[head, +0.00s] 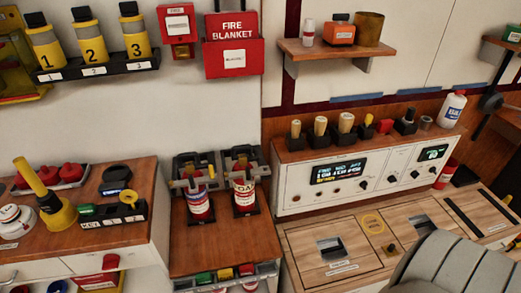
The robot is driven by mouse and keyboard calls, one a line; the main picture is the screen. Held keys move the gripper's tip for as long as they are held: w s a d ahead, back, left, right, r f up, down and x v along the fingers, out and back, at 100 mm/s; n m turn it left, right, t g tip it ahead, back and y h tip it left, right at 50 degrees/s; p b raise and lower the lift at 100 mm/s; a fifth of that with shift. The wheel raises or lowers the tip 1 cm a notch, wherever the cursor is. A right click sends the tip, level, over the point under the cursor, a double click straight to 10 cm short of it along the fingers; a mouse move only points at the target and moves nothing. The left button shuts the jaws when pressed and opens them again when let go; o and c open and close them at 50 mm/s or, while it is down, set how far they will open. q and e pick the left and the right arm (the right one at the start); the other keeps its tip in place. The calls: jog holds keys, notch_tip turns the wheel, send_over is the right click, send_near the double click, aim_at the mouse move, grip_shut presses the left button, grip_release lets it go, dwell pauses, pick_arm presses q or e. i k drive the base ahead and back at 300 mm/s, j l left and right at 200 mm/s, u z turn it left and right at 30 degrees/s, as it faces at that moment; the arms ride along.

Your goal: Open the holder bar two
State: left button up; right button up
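Two dark holders stand side by side on the low wooden cabinet, each around an upright red-and-white canister. The left holder (187,160) has a grey bar (190,183) across the front of its canister (197,203). The right holder (241,155) has a similar grey bar (246,172) across its canister (244,196). Both bars look closed across the canisters, but their latches are too small to make out. I cannot read a number on either holder. Neither of my grippers shows in the head view.
Left, a wooden-topped counter (130,228) holds a yellow plunger-like tool (55,212) and red items. Right, a white control panel (390,172) carries several knobs. Numbered yellow canisters (92,45) and a fire blanket box (232,50) are on the wall above. A grey padded thing (455,268) fills the lower right.

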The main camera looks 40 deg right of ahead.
aim_at(248, 171)
jog(key=z, duration=1.05)
jog(key=i+l, duration=0.15)
jog(key=l+u, duration=0.05)
